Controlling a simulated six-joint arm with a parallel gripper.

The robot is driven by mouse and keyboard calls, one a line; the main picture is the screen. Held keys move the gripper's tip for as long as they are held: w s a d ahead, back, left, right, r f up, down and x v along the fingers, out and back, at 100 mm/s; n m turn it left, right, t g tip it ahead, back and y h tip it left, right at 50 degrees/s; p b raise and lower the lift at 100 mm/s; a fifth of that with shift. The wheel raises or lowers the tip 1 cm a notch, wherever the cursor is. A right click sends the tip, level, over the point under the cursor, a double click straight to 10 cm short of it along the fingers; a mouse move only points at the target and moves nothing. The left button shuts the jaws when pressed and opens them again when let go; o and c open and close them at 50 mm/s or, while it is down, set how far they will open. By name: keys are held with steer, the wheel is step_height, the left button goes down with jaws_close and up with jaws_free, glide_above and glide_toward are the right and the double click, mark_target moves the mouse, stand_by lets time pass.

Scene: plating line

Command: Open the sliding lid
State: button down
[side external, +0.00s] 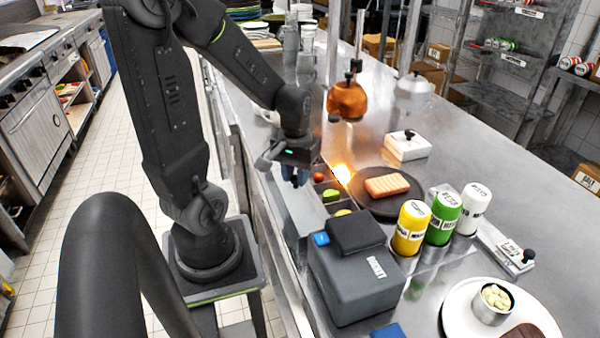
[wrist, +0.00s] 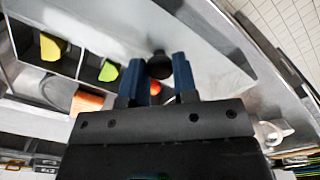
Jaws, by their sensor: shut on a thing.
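The sliding lid is a flat silver panel (wrist: 110,32) with a dark round knob (wrist: 159,66), seen in the wrist view. My gripper (wrist: 156,74) has its two blue fingers on either side of the knob and is shut on it. In the side view my gripper (side external: 294,176) points down at the lid (side external: 297,207), and the knob is hidden there. Beside the lid lies an uncovered row of dark compartments. They hold a red piece (side external: 318,177), a green piece (side external: 331,195) and a yellow piece (side external: 343,212).
A grey box (side external: 352,285) stands at the near end of the compartments. Yellow (side external: 411,228), green (side external: 443,218) and white (side external: 472,209) bottles stand to its right. A dark plate with a pink slab (side external: 387,185) lies under an orange heat lamp (side external: 347,100).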

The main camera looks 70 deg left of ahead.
steer(key=c, duration=0.9)
jaws_free()
steer(key=shift+r, duration=0.1)
step_height(320, 180, up, 14)
steer(key=s+d+m+t, duration=0.1)
steer(key=d+m+t, duration=0.4)
steer(key=d+m, duration=0.4)
steer(key=d, duration=0.6)
steer(key=shift+d+t, duration=0.2)
steer(key=shift+t, duration=0.1)
